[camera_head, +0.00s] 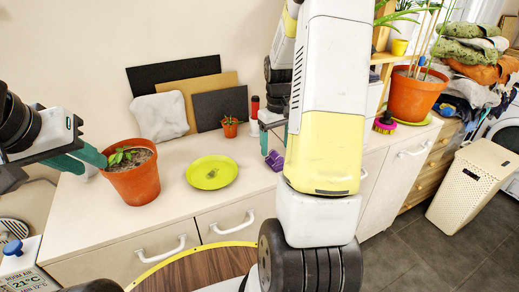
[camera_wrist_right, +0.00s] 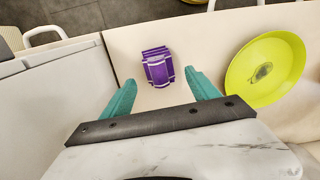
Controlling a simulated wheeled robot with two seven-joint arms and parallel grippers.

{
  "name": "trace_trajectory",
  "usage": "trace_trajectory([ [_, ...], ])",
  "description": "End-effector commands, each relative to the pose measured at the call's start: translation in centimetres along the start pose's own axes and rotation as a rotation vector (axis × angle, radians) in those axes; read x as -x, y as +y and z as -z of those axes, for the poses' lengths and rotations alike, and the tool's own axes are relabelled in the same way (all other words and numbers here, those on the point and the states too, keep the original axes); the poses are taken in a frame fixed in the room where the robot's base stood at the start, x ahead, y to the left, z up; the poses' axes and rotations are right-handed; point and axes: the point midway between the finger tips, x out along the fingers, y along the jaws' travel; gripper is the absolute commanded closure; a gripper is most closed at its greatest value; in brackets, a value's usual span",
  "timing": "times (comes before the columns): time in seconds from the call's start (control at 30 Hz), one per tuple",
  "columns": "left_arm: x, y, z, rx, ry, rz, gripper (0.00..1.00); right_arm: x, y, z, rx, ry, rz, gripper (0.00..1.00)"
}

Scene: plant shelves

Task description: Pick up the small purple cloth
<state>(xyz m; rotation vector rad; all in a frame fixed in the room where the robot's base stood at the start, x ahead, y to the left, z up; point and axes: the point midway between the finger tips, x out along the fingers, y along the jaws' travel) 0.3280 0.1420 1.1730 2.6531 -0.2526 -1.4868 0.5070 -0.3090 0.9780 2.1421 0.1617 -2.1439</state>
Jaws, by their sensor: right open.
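The small purple cloth (camera_wrist_right: 158,67) lies folded on the pale counter, with white stripes showing. In the head view the cloth (camera_head: 274,160) is partly hidden by my right arm. My right gripper (camera_wrist_right: 161,80) is open and empty; in the wrist view its teal fingers spread either side of the cloth's near end, with no contact visible. In the head view only part of this gripper (camera_head: 265,140) shows, just above the cloth. My left gripper (camera_head: 88,158) is at the left rim of a terracotta pot (camera_head: 135,183); whether it grips the rim is unclear.
A lime-green plate (camera_head: 211,173) lies left of the cloth; it is on the right in the wrist view (camera_wrist_right: 265,70). A small potted plant (camera_head: 230,128) and a red-and-white bottle (camera_head: 254,117) stand behind. Dark and tan boards (camera_head: 219,105) lean on the wall. The counter's front edge is near.

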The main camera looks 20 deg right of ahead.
Motion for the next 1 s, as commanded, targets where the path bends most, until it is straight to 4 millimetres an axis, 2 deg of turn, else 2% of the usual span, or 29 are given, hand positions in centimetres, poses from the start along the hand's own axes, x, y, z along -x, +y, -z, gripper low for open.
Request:
trace_trajectory([
  [0.3,0.0,0.0,0.0,0.000,0.000,0.000,0.71,-4.5,0.1,-0.1,0.001,-0.003,0.001,0.30],
  [0.43,0.0,0.0,0.0,0.000,0.000,0.000,0.71,-5.3,0.1,-0.1,0.000,0.000,0.000,0.30],
  [0.63,0.0,0.0,0.0,0.000,0.000,0.000,0.71,-5.4,0.1,-0.1,0.000,0.001,0.000,0.30],
  [0.67,0.0,0.0,0.0,0.000,0.000,0.000,0.71,-5.4,0.1,-0.1,0.000,0.001,0.000,0.34],
  [0.9,0.0,0.0,0.0,0.000,0.000,0.000,0.71,-5.3,0.1,-0.1,0.000,0.001,0.000,0.81],
  [1.0,0.0,0.0,0.0,0.000,0.000,0.000,0.71,-5.3,0.1,-0.1,0.000,0.001,0.000,0.96],
])
